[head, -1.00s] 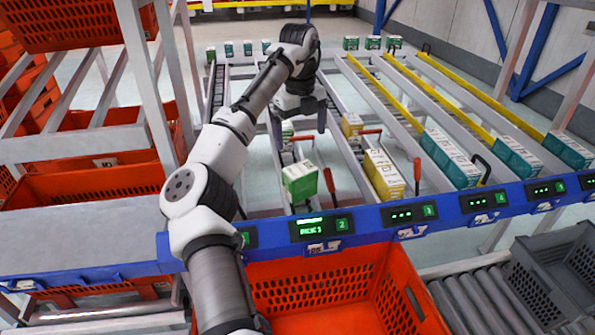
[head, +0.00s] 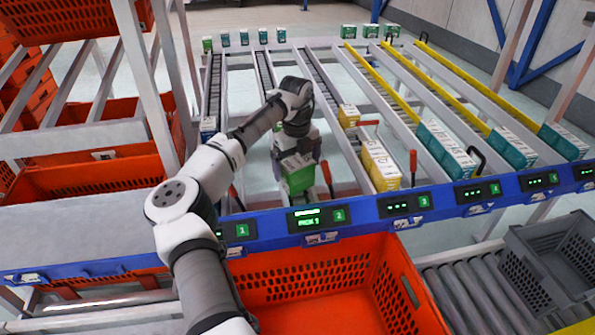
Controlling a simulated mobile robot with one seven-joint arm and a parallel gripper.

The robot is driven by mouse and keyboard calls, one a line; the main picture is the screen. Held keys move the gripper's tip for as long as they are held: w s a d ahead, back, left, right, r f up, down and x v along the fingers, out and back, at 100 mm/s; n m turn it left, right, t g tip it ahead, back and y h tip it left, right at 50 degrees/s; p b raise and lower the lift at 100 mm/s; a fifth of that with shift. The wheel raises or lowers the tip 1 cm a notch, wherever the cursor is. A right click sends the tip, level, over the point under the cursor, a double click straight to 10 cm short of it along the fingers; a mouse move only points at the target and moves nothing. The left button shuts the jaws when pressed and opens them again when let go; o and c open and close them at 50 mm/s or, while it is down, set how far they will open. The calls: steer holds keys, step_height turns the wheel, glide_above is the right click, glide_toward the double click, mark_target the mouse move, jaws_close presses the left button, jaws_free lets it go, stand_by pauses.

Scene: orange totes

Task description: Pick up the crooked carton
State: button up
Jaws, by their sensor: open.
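A green and white carton (head: 299,181) sits at the front end of the lane above the display marked 2. It is turned at an angle to the lane, unlike the straight cartons on the right. My gripper (head: 298,158) is open, pointing down just behind and over this carton. The jaws partly cover the carton's top and back, and I cannot tell whether they touch it. Any carton behind it is mostly hidden by the gripper.
Yellow cartons (head: 379,165) stand in the lane to the right, beside a red lever (head: 412,167). Teal cartons (head: 445,150) fill lanes farther right. A blue front rail (head: 375,210) runs below the lanes. An orange tote (head: 320,285) stands in front, its visible inside empty.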

steer(key=shift+f, duration=0.65)
steer(key=c, duration=1.1)
steer(key=shift+c, duration=0.2)
steer(key=shift+r, duration=0.2)
